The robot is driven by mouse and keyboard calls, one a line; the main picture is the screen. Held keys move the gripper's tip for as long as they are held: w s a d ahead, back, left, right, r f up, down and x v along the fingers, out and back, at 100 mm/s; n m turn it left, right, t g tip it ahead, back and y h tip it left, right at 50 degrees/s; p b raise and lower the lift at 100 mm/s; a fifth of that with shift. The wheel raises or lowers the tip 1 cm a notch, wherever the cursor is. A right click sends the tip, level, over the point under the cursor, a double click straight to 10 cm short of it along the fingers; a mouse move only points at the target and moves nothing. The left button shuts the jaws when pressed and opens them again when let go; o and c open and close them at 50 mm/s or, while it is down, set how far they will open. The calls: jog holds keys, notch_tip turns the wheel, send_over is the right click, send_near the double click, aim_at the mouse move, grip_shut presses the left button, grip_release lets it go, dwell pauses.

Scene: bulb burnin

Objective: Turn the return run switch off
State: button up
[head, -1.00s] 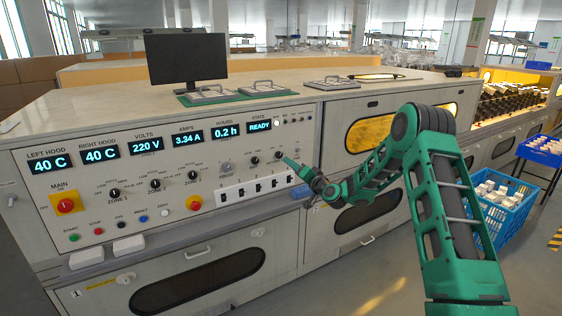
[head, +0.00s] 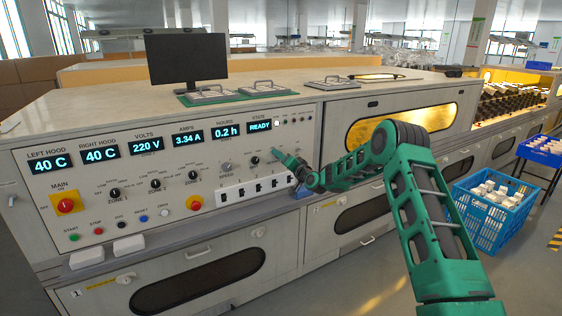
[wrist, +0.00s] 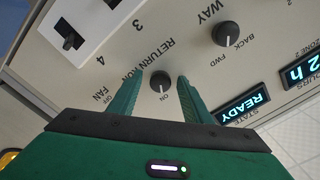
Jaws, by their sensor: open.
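The return run switch (wrist: 160,80) is a dark round knob on the pale panel, between my finger tips in the wrist view. Its RETURN RUN label runs beside it, and a white mark on it appears to face the ON label. My gripper (wrist: 161,84) is open, with one green finger on each side of the knob. I cannot tell whether either finger touches it. In the head view my gripper (head: 279,155) is at the right end of the control panel and hides the knob.
The BACK/FWD knob (wrist: 226,34) sits close by on the panel. The READY display (wrist: 244,103) is near the right finger. A blue crate (head: 492,215) stands on the floor to the right.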

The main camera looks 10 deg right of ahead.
jog(key=c, duration=1.1)
jog(key=shift+o, duration=0.2)
jog(key=shift+n, duration=0.4)
jog(key=n, duration=1)
jog(key=shift+d+f+n, duration=0.1)
jog(key=shift+n, duration=0.6)
jog(key=o, duration=1.1)
jog(key=shift+c, duration=0.2)
